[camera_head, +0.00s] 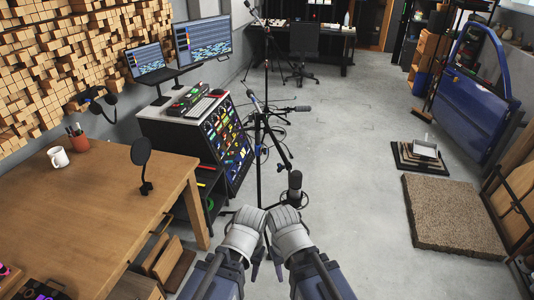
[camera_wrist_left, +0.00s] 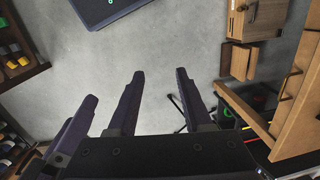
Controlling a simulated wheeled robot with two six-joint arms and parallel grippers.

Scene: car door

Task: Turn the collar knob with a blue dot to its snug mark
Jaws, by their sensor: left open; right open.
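Slim dark microphone stands (camera_head: 259,150) rise from the floor ahead of my arms, with a boom and a clip near the top. A dark microphone (camera_head: 295,184) is on a stand just beyond my grippers. I cannot make out a collar knob, blue dot or snug mark in either view. My left gripper (camera_head: 256,268) hangs low at the bottom centre; in the left wrist view (camera_wrist_left: 160,75) its two dark fingers are apart with bare floor between them. My right gripper (camera_head: 278,268) is close beside it, open and apart from the stands. Nothing shows in either gripper.
A wooden table (camera_head: 100,225) with a mug (camera_head: 58,156) and a round-headed desk microphone (camera_head: 141,160) stands left. A mixing console (camera_head: 215,140) is behind it. A blue car door (camera_head: 478,95) and a brown mat (camera_head: 450,215) are right.

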